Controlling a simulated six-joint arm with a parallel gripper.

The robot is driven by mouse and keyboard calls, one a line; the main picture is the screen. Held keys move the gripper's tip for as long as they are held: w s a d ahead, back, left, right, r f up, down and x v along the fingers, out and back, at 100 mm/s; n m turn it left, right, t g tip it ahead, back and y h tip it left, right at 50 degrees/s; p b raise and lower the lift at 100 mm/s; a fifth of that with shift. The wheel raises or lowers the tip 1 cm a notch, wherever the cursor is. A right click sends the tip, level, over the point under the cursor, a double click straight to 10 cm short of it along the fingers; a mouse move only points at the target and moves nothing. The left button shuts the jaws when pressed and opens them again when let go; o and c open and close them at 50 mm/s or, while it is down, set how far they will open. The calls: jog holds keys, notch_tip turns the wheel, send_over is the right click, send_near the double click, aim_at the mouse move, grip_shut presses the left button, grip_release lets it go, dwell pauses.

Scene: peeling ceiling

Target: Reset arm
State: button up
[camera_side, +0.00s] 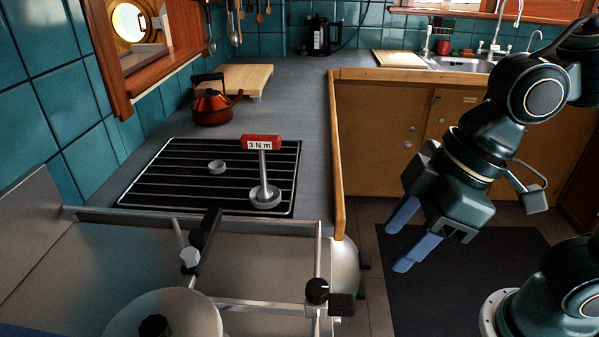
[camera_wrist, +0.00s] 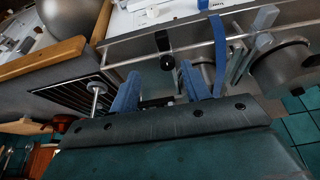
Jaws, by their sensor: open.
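My gripper (camera_side: 402,239) is at the right in the side view, above the floor and to the right of the counter edge. Its two blue fingers are apart with nothing between them. In the wrist view the blue fingers of my gripper (camera_wrist: 160,88) show in front of the dark gripper body, also apart. My arm hangs in the air and touches nothing that I can see.
A red-handled "3 N m" tool (camera_side: 262,172) stands on the black grill (camera_side: 180,178), beside a small grey ring (camera_side: 217,167). A metal bench with rods and knobs (camera_side: 317,291) is in front. A red kettle (camera_side: 213,106) is behind. A wooden edge (camera_side: 337,160) borders the counter.

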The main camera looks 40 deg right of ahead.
jog(key=s+d+r+m+t+h, duration=0.1)
jog(key=d+m, duration=0.3)
jog(key=d, duration=0.4)
jog(key=d+r+m+t+h, duration=0.1)
jog(key=d+m, duration=0.3)
jog(key=d, duration=0.5)
jog(key=shift+s+d+m+h, duration=0.25)
jog(key=shift+s+m+h, duration=0.15)
jog(key=shift+h, duration=0.2)
jog(key=shift+o, duration=0.5)
jog(key=shift+r, duration=0.1)
